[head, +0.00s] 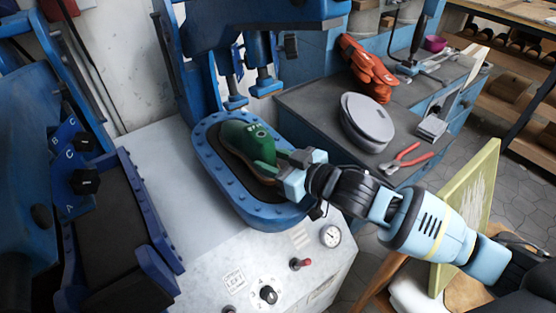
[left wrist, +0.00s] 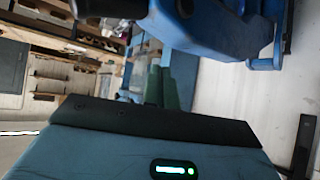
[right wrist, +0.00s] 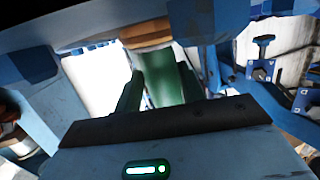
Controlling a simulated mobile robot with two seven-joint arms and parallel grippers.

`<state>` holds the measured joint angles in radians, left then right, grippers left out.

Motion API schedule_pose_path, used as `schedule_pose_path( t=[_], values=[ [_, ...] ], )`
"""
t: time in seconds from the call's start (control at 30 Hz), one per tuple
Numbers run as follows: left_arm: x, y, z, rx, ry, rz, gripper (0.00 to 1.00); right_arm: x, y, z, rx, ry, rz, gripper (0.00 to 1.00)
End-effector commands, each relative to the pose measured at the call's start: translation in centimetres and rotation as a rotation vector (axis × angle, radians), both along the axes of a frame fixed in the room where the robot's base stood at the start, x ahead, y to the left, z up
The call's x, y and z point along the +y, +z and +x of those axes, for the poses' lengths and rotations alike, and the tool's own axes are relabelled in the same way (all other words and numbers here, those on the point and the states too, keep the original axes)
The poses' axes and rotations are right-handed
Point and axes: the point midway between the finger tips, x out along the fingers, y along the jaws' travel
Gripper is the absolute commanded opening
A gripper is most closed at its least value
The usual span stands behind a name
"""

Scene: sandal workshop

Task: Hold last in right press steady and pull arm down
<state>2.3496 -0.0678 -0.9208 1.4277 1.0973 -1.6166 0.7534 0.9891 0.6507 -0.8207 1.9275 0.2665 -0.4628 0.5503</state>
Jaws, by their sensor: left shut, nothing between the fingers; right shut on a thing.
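The green last (head: 243,138) sits with its tan sole in the blue-rimmed bed of the right press (head: 215,195). My right gripper (head: 268,166) reaches in from the right and is shut on the last near its end. The right wrist view shows the green last (right wrist: 160,82) between the fingers. My left gripper (left wrist: 161,86) shows only in its own wrist view, shut and empty. There, a blue machine part (left wrist: 215,28) with a black end is close above the fingers; I cannot tell whether they touch. The press head (head: 265,12) is above the last, apart from it.
A second blue press (head: 90,180) stands at the left. The white control panel has a gauge (head: 330,235), a red-tipped lever (head: 300,264) and a black knob (head: 268,295). On the grey bench behind lie orange gloves (head: 367,68), a grey round object (head: 367,120) and red pliers (head: 405,160).

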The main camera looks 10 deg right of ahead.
Motion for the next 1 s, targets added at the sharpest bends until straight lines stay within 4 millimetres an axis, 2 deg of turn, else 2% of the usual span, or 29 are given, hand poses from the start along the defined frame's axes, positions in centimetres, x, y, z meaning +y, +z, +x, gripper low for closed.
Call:
schedule_pose_path(
  t=[0.03,0.5,1.0],
  values=[
    [0.2,-0.3,0.1,0.002,0.000,0.000,0.00,0.4,0.8,0.5,-0.027,0.005,0.012,0.27],
    [1.6,-2.2,0.6,0.003,0.001,0.000,0.00,0.4,0.8,0.5,-0.027,0.005,0.012,0.26],
    [1.8,-2.8,0.7,0.007,0.001,0.000,0.00,0.4,0.8,0.5,-0.028,0.004,0.013,0.26]
  ],
)
